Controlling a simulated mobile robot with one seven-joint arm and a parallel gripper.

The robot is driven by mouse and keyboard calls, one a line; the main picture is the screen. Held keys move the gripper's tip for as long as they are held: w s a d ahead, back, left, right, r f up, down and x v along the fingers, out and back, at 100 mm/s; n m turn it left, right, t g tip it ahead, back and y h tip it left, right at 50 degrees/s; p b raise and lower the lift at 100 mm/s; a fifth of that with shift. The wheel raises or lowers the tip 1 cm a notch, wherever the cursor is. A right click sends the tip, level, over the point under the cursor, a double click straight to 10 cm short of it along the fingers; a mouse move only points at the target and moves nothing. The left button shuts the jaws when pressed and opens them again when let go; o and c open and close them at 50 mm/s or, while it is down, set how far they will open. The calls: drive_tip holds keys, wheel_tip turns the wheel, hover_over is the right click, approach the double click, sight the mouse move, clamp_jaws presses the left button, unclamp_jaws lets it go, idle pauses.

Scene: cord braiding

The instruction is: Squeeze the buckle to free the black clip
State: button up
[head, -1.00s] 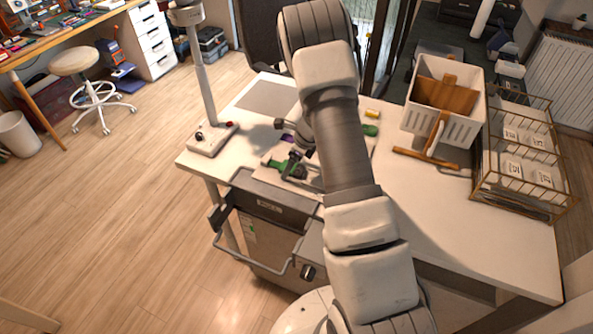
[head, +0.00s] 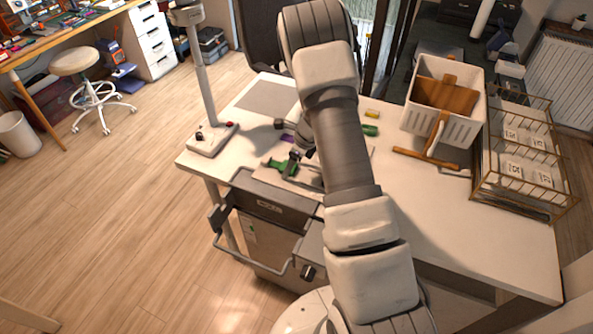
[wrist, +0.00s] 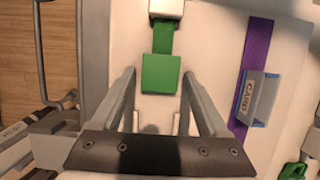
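In the wrist view a flat green square piece (wrist: 161,74) hangs on a short green strap (wrist: 163,37) below a white block (wrist: 166,9). I cannot tell for sure whether the square is the buckle. My gripper (wrist: 160,74) is open, one finger on each side of the green square, with narrow gaps visible beside it. Its height above the square is hard to judge. In the head view the green part (head: 283,167) lies on the worktable, with my gripper (head: 292,162) partly covering it. I cannot make out a black clip.
A purple strap (wrist: 255,50) with a grey card holder (wrist: 258,97) lies to the right of my gripper. A white divided bin (head: 420,118) and a wire rack (head: 515,180) stand on the table's right. A lamp base (head: 212,139) stands at left.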

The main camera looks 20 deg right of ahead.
drive_tip(key=shift+o, duration=0.2)
drive_tip(key=shift+p+v, duration=2.25)
drive_tip(key=shift+v, duration=1.25)
drive_tip(key=s+a+r+n, duration=0.3)
drive_tip(key=r+n, duration=0.1)
drive_tip(key=r, duration=0.4)
drive_tip(key=s+a+r+n+t, duration=0.1)
drive_tip(key=s+a+r+n, duration=0.2)
drive_tip(key=r+n, duration=0.35)
drive_tip(key=s+a+r+n, duration=0.3)
drive_tip(key=r, duration=0.7)
drive_tip(key=s+r+n+h, duration=0.1)
drive_tip(key=s+r+n, duration=0.2)
drive_tip(key=s, duration=0.3)
drive_tip(key=s+a+r+n+t, duration=0.1)
drive_tip(key=s+r+n, duration=0.2)
drive_tip(key=s+n, duration=0.3)
drive_tip(key=s+r+n+t+h, duration=0.1)
drive_tip(key=s+r+n, duration=0.2)
drive_tip(key=s, duration=0.4)
drive_tip(key=shift+s+a+n+h, duration=0.2)
drive_tip(key=shift+s+n+h, duration=0.1)
drive_tip(key=shift+n, duration=0.45)
